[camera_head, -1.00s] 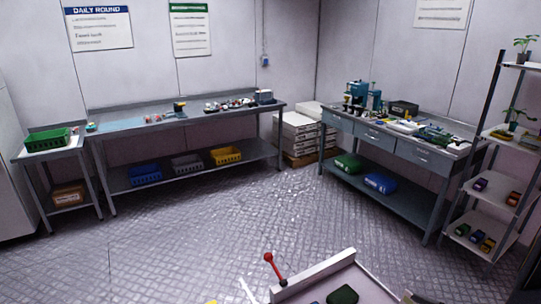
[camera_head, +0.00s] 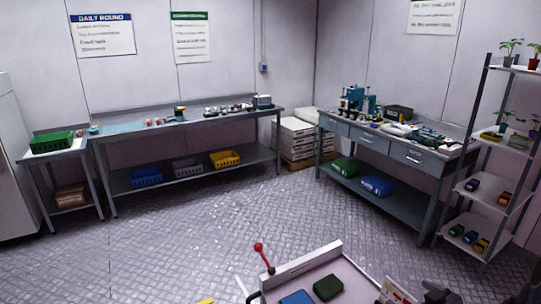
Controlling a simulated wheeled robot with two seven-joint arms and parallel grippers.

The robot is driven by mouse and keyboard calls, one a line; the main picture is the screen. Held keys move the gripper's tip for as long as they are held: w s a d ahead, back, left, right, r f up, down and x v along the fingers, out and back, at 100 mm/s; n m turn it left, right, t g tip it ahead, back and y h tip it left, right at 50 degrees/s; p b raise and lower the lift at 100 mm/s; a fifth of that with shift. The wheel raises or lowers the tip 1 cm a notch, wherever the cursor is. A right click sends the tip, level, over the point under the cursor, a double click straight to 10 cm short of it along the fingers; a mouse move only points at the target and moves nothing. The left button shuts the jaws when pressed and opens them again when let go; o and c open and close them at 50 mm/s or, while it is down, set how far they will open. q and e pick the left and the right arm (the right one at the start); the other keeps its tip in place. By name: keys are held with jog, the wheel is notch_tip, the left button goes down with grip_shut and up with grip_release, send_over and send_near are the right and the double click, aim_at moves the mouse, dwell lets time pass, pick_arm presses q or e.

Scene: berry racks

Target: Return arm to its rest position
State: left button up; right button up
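No arm is clearly visible.
A pale tray (camera_head: 316,258) at the bottom holds a dark green block (camera_head: 327,287) and a blue block (camera_head: 297,298). A red-knobbed lever (camera_head: 258,247) stands at its left. Workbenches (camera_head: 215,113) line the walls; a shelf rack (camera_head: 480,190) stands right. The middle floor is clear.

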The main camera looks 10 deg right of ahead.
jog(key=a+r+m+g+h+b, duration=0.2)
jog(key=a+r+m+h+b, duration=0.2)
jog(key=r, duration=0.1)
jog(key=s+a+f+g+y+b, duration=0.1)
jog(key=s+a+g+y+b, duration=0.1)
jog(key=s+a, duration=0.6)
jog(key=s+a+f+g+y+b, duration=0.2)
jog(key=s+a+y, duration=0.3)
jog(key=a, duration=0.9)
jog(key=s+g, duration=0.1)
jog(key=s, duration=0.1)
jog(key=shift+s+a+f, duration=0.3)
jog(key=shift+s+a, duration=0.05)
